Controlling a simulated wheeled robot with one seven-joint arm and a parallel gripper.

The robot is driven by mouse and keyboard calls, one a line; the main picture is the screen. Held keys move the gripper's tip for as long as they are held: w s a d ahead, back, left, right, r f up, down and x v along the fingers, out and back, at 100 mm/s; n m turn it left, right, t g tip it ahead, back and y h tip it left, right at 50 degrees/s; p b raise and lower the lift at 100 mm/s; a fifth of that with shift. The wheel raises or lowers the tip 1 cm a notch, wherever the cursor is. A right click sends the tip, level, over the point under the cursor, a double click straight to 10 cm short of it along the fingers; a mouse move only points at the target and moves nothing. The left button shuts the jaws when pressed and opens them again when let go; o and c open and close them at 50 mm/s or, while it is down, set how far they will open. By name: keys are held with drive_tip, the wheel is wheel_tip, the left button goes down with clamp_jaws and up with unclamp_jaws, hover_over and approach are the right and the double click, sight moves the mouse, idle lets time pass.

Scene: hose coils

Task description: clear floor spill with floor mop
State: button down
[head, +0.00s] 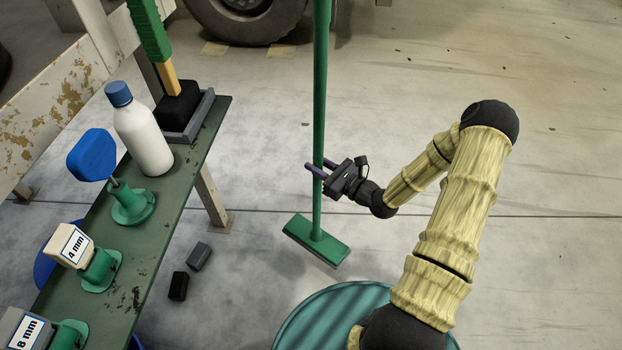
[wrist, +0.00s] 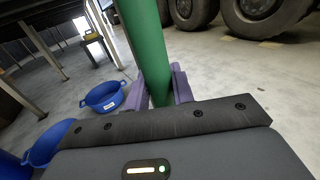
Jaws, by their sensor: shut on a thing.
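The floor mop is a green pole (head: 320,110) with a flat green head (head: 316,241). It stands nearly upright in the head view, its head at or just above the concrete floor. My gripper (head: 318,170) is shut on the pole, a little above the mop head. In the wrist view the green pole (wrist: 147,45) rises between my two purple fingers (wrist: 158,88). I cannot make out a clear spill; the floor has only small dark specks and faint grey stains.
A green bench (head: 185,190) at left holds a white bottle (head: 143,135), a blue-handled tool (head: 92,156) and labelled blocks. Two dark blocks (head: 199,256) lie on the floor. A teal drum top (head: 330,315) is close in front. Blue tubs (wrist: 103,97) show in the wrist view. The right floor is open.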

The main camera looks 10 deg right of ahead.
drive_tip(key=m+h, duration=0.1)
drive_tip(key=t+h, duration=0.1)
drive_tip(key=w+m+t+h, duration=0.1)
drive_tip(key=shift+w+d+r+m, duration=0.1)
drive_tip(key=shift+d+r+m, duration=0.2)
drive_tip(key=shift+r, duration=0.1)
drive_tip(key=shift+d+f+m+t+h, duration=0.1)
drive_tip(key=shift+d+m+t+h, duration=0.15)
drive_tip(key=shift+m+t+h, duration=0.45)
drive_tip(key=shift+d+f+m+t+h, duration=0.15)
drive_tip(key=shift+m+h, duration=0.25)
drive_tip(key=shift+h, duration=0.7)
drive_tip(key=shift+d, duration=0.1)
